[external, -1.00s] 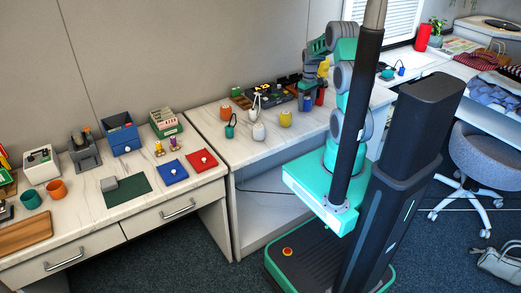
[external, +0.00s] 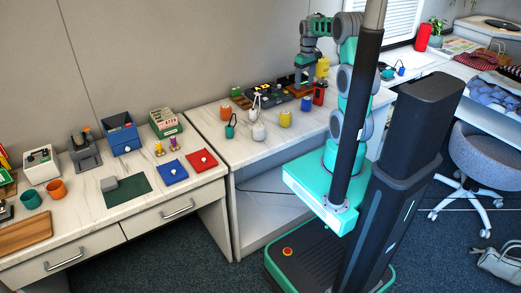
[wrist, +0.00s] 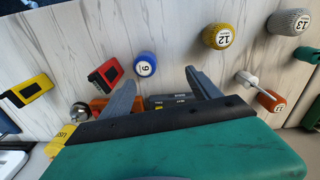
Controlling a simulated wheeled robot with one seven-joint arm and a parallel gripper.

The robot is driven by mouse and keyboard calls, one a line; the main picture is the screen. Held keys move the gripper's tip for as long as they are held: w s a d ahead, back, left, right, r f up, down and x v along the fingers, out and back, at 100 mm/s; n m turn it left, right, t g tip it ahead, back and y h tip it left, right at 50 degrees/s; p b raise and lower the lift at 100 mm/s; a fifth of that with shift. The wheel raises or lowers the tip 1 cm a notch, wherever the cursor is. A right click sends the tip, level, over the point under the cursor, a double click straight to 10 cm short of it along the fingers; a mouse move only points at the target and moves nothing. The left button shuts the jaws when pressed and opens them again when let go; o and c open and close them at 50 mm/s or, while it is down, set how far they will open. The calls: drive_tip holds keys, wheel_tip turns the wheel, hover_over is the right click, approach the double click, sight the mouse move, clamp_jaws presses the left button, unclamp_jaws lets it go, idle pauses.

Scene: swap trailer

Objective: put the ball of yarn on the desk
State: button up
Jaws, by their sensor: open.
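My gripper (external: 303,86) points down over the back of the white desk (external: 275,152), empty, with its two fingers (wrist: 161,78) apart. I cannot tell for sure which object is the ball of yarn. A textured yellow roundish piece marked 12 (wrist: 218,36) and a textured grey one marked 13 (wrist: 288,22) lie beyond the fingers in the wrist view. In the external view, a yellow piece (external: 285,118) and a whitish piece (external: 259,132) stand on the desk, in front and left of my gripper.
A blue piece marked 9 (wrist: 145,64), a red and black box (wrist: 105,74) and an orange piece marked 11 (wrist: 271,100) lie around the fingers. A dark device (external: 266,95) lies at the back. The desk's front strip is clear. A second counter (external: 90,214) stands left.

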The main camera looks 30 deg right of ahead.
drive_tip(key=s+a+r, duration=0.1)
drive_tip(key=s+a, duration=0.2)
drive_tip(key=a, duration=0.2)
drive_tip(key=s+a+r+t, duration=0.1)
drive_tip(key=s+a, duration=0.2)
drive_tip(key=a, duration=0.3)
drive_tip(key=shift+s+a+r+m, duration=0.3)
drive_tip(key=shift+s+r, duration=0.05)
drive_tip(key=shift+s, duration=0.05)
drive_tip(key=shift+o, duration=0.4)
drive_tip(key=s+a+f+t, duration=0.1)
drive_tip(key=s+a+f, duration=0.1)
drive_tip(key=s+a, duration=0.4)
drive_tip(key=shift+s+a+f+m+t, duration=0.2)
drive_tip(key=shift+s+a+m+t, duration=0.15)
drive_tip(key=shift+s, duration=0.75)
drive_tip(key=shift+o, duration=0.2)
drive_tip(key=shift+s+a+f, duration=0.1)
drive_tip(key=shift+s+f, duration=0.1)
drive_tip(key=shift+s, duration=0.05)
